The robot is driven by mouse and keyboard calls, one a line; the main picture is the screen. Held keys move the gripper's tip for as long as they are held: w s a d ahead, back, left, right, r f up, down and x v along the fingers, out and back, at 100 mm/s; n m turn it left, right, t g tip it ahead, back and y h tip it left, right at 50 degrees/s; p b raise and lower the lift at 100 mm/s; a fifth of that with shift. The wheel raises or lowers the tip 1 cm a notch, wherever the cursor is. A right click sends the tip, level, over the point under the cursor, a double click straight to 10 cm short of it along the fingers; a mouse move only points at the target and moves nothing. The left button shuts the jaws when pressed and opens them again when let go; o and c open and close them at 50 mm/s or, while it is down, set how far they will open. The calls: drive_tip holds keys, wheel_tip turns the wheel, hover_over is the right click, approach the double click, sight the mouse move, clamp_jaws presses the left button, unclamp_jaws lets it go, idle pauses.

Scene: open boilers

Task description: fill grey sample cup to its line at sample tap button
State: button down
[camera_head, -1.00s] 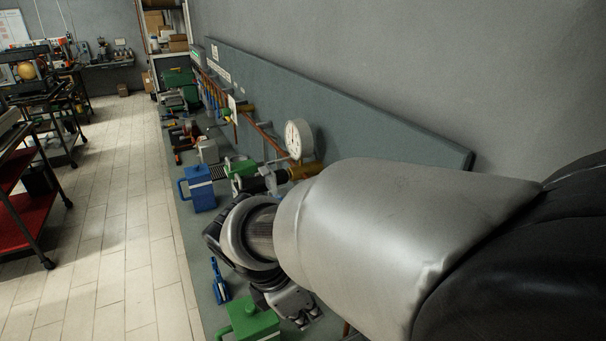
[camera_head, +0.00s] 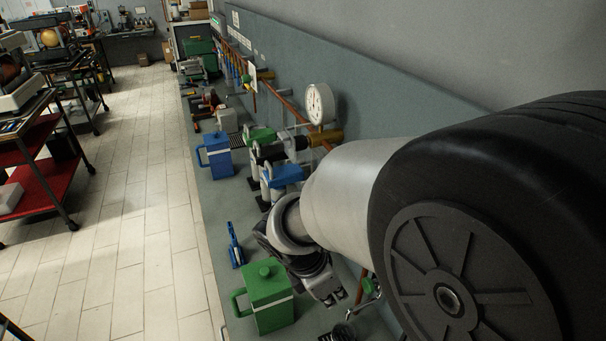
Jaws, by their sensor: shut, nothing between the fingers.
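My gripper (camera_head: 334,299) hangs low over the bench, just right of a green lidded jug (camera_head: 268,300), and points down. Its fingers are shut, and I see nothing held. I cannot make out a grey sample cup; my arm covers much of the right side. Green (camera_head: 260,136) and blue (camera_head: 286,174) fittings sit on the pipework behind the gripper. I cannot tell which part is the sample tap button.
A blue jug (camera_head: 215,158) and a small blue tool (camera_head: 236,246) are on the bench. A white gauge (camera_head: 320,103) stands against the back panel. A dark coil-like thing (camera_head: 340,333) lies at the bottom edge. Tiled floor (camera_head: 130,230) is free at left.

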sight(368, 285)
drive_tip(key=shift+w+d+f, duration=0.15)
drive_tip(key=shift+w+d, duration=0.05)
drive_tip(key=shift+d, duration=0.5)
drive_tip(key=shift+w+d+f, duration=0.1)
drive_tip(key=shift+w+d, duration=0.15)
drive_tip(key=shift+d, duration=0.4)
drive_tip(key=shift+w+d+f, duration=0.15)
drive_tip(key=shift+w+d, duration=0.05)
drive_tip(key=shift+d, duration=0.5)
drive_tip(key=shift+w+d+p, duration=0.25)
drive_tip(key=shift+d+p, duration=0.25)
drive_tip(key=shift+d, duration=0.45)
idle(2.6)
